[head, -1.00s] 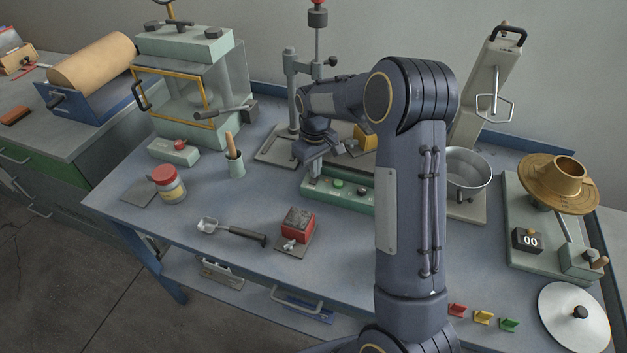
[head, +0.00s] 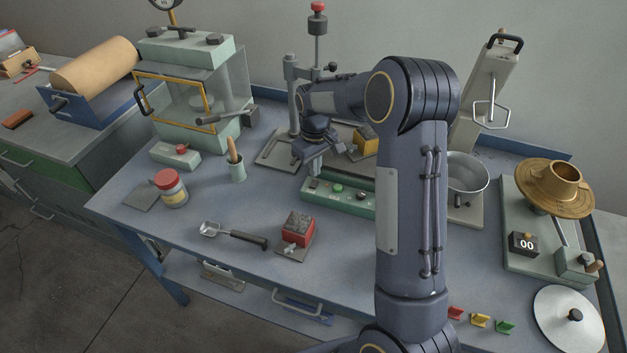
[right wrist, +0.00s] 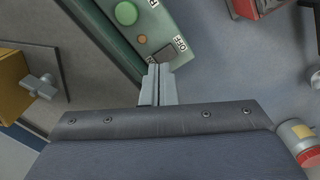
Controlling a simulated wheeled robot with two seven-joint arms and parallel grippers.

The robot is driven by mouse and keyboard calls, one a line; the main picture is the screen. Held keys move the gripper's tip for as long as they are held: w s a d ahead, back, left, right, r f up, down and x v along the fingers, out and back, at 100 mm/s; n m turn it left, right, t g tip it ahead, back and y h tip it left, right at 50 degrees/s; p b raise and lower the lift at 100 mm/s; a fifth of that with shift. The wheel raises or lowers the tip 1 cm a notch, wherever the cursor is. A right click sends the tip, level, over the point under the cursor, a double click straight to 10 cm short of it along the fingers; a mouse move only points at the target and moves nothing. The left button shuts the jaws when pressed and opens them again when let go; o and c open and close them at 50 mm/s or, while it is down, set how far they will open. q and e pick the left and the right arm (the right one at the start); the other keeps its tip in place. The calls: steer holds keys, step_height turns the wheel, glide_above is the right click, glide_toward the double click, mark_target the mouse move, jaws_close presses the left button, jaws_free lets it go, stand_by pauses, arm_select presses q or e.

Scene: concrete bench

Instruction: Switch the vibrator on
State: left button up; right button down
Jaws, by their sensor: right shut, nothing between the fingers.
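A long green control box (head: 345,206) lies on the bench behind my right arm, which hides its right part. It has a green button (head: 337,188). I cannot tell which way the switch is set. My right gripper (head: 309,173) is shut and empty at the box's left end. In the right wrist view its fingertips (right wrist: 154,68) are at the switch's edge; contact cannot be told. My left gripper is not in view.
A metal stand (head: 293,95) rises behind the right gripper, with a yellow block (head: 365,139) beside it. A cup with a wooden handle (head: 237,170), a jar (head: 172,189) and a red block (head: 298,228) stand left and in front.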

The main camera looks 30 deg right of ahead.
mark_target(315, 181)
steer(key=shift+r+p, duration=1.35)
steer(key=shift+r, duration=0.75)
